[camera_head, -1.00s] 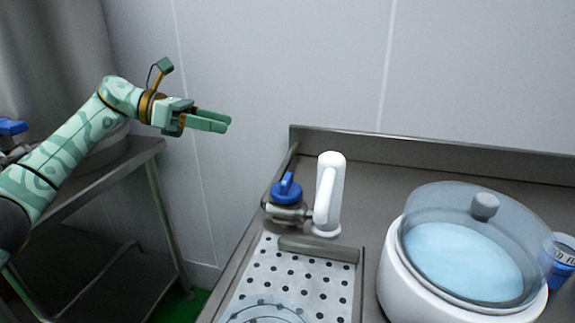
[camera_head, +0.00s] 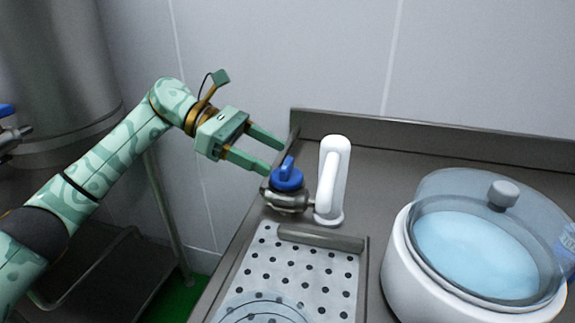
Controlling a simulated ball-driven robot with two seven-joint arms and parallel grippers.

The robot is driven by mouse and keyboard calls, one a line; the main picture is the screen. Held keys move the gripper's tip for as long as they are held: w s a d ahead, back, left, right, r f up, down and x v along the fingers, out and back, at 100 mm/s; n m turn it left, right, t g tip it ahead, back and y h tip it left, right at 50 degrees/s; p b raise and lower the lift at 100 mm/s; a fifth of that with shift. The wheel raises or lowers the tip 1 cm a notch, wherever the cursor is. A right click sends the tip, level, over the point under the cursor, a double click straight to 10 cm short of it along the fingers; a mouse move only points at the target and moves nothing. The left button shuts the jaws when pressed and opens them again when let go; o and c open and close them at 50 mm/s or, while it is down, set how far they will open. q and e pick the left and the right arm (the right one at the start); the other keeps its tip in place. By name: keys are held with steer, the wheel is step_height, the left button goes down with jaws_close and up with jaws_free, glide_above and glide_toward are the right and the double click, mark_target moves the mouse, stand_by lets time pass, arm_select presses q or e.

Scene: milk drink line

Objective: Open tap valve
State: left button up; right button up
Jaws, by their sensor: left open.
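The tap valve (camera_head: 287,178) has a blue handle on a grey metal body (camera_head: 288,201), at the back left of the steel counter. A white curved tap spout (camera_head: 332,180) stands just right of it. My left gripper (camera_head: 277,157) comes in from the left with its two green fingers apart and empty. Its fingertips are close to the blue handle, at its upper left in the picture. I cannot tell whether they touch it. My right gripper is not in view.
A perforated drain tray (camera_head: 292,271) lies in front of the tap, with a clear round item (camera_head: 262,309) on it. A white pot (camera_head: 402,264) with a transparent lid (camera_head: 452,187) stands at the right. A raised steel edge (camera_head: 430,136) runs along the wall.

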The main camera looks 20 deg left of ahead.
mark_target(286, 163)
arm_select(q)
steer(key=x, duration=0.4)
steer(key=shift+f+b, duration=0.1)
steer(key=shift+b, duration=0.2)
steer(key=shift+d, duration=0.3)
